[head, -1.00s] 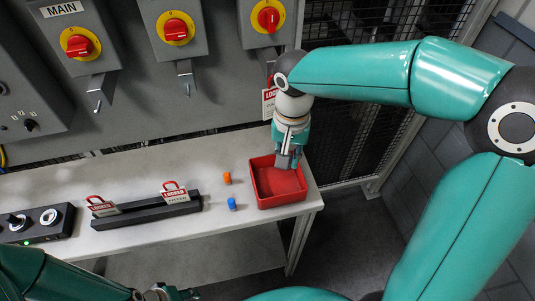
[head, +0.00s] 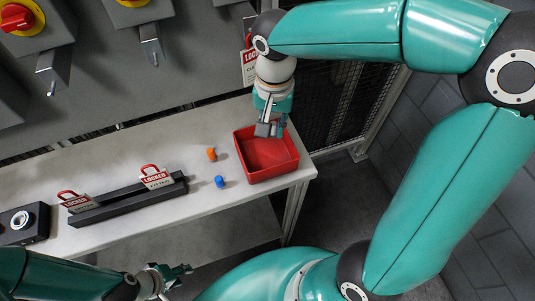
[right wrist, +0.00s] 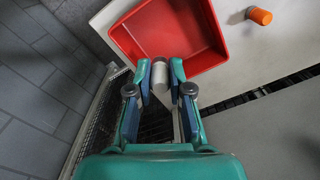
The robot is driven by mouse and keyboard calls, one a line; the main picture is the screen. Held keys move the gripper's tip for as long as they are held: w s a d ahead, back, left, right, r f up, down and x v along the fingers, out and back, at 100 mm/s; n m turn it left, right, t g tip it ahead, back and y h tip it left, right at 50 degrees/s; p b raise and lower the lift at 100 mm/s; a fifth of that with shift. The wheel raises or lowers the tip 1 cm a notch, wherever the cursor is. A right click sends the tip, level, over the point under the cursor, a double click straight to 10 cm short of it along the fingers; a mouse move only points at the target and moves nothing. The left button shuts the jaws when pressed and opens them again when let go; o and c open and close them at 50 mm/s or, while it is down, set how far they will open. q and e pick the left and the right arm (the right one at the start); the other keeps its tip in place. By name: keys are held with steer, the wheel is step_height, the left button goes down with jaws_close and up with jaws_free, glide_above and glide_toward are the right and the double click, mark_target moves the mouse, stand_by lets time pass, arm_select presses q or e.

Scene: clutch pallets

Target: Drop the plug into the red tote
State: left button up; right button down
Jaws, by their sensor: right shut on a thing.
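A small pale grey cylinder, the plug (right wrist: 160,74), sits between the fingers of my right gripper (right wrist: 160,71) in the right wrist view. The right gripper is shut on it. In the head view my right gripper (head: 268,130) points down at the back of the red tote (head: 272,177), above its rim. In the wrist view the plug overlaps the near edge of the red tote (right wrist: 128,46). The tote looks empty. My left gripper (head: 180,278) is low in the head view, in front of the table and away from the tote; its fingers look apart and empty.
An orange plug (head: 212,154) and a blue plug (head: 219,182) stand on the white table (head: 205,205) left of the tote. A grey switch panel (head: 110,85) rises behind. The tote sits near the table's right end.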

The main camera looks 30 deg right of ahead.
steer(key=shift+f, duration=0.1)
steer(key=c, duration=1)
jaws_free()
step_height(320, 180, up, 12)
steer(key=shift+f, duration=0.1)
